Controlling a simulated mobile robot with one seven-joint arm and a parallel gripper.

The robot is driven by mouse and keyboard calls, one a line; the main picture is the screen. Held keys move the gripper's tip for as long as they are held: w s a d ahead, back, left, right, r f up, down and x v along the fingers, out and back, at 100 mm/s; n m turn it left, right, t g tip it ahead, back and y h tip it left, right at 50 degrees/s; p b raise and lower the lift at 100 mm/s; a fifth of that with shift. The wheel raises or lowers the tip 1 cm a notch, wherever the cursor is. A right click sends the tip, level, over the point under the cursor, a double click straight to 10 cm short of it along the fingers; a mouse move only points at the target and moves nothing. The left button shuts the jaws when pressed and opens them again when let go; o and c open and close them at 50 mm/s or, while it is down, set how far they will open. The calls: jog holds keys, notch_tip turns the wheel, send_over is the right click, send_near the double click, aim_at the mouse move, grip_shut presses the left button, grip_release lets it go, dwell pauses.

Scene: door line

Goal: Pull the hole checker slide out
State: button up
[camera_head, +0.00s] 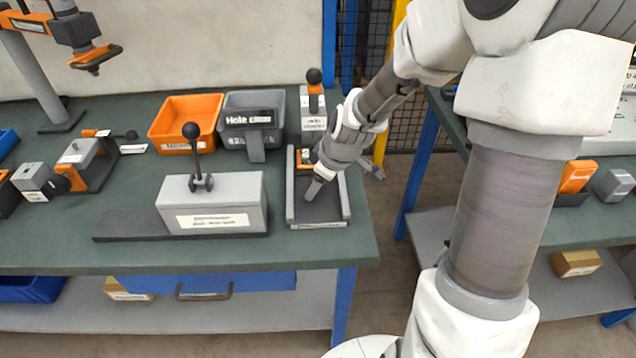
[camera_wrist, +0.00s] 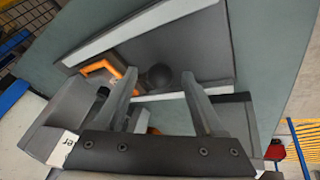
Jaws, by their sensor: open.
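The hole checker (camera_head: 313,120) stands at the back right of the green bench, with a white label and a black ball on an orange-mounted lever. In front of it is a dark tray with grey side rails (camera_head: 345,200) and a label on its front edge. An orange piece (camera_head: 303,167) sits between the rails; it also shows in the wrist view (camera_wrist: 98,68). My gripper (camera_head: 317,182) is over the tray, open and empty. In the wrist view a dark ball knob (camera_wrist: 160,76) appears between my fingertips (camera_wrist: 160,75); I cannot tell whether they touch it. My wrist hides part of the slide.
A grey block with a lever (camera_head: 225,200) stands left of the tray. An orange bin (camera_head: 185,122) and a grey bin labelled "Hole class" (camera_head: 270,103) are behind. The bench's right edge (camera_head: 368,215) is close to the tray. A second bench (camera_head: 440,125) stands at right.

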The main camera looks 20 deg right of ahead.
jog(key=shift+f, duration=0.15)
jog(key=shift+c, duration=0.2)
grip_shut()
jog(key=shift+s+a, duration=0.1)
jog(key=shift+a, duration=0.1)
dwell(1.1)
